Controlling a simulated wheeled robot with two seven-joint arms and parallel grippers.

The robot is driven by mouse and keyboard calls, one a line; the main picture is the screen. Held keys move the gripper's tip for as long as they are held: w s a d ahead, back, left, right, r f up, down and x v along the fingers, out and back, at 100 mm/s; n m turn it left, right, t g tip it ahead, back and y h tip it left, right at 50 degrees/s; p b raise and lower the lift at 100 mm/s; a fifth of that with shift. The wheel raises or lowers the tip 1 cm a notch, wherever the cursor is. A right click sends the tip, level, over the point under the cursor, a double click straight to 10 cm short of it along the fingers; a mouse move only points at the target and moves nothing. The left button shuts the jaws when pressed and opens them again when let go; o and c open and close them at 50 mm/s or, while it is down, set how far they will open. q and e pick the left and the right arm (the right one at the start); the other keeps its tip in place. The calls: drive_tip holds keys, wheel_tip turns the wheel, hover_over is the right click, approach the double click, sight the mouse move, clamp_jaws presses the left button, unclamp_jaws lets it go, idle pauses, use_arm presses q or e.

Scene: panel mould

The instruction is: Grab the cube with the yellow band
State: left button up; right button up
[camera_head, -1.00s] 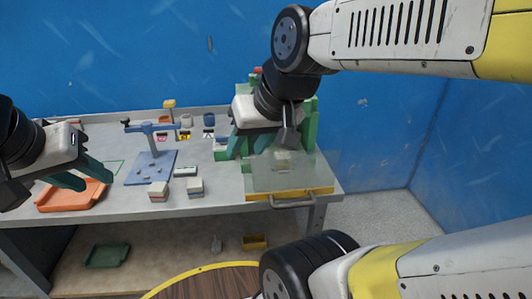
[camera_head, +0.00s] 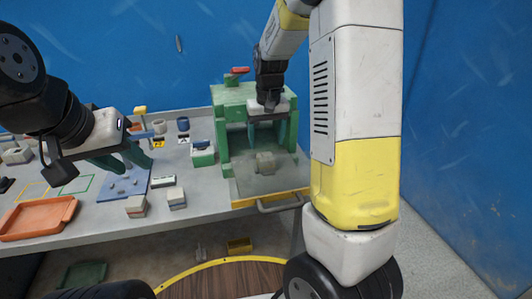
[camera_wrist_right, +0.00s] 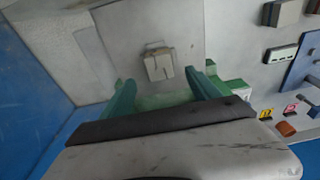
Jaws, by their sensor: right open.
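A pale grey-beige cube (camera_head: 265,163) rests on the flat plate (camera_head: 250,184) in front of the green press. It also shows in the right wrist view (camera_wrist_right: 159,66); I cannot make out a yellow band on it. My right gripper (camera_head: 267,124) is between the press's uprights, behind and above the cube. In the right wrist view its green fingers (camera_wrist_right: 161,80) are apart and empty, with the cube just beyond their tips. Two banded blocks stand on the table: one with a reddish band (camera_head: 136,206), one with a grey band (camera_head: 176,198). My left gripper (camera_head: 128,164) hangs open and empty above the blue board.
The green press (camera_head: 222,98) surrounds my right gripper at the sides and above. The plate has a yellow front edge and a handle (camera_head: 279,203). An orange tray (camera_head: 38,217) lies at the left, and a blue board (camera_head: 124,184) is beside the blocks. Blue walls stand behind and right.

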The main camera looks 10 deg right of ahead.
drive_tip(key=shift+w+d+f, duration=0.1)
drive_tip(key=shift+w+f, duration=0.05)
drive_tip(key=shift+f, duration=0.3)
drive_tip(key=f, duration=0.7)
drive_tip(key=shift+w+f, duration=0.15)
drive_tip(key=shift+w, duration=0.2)
clamp_jaws()
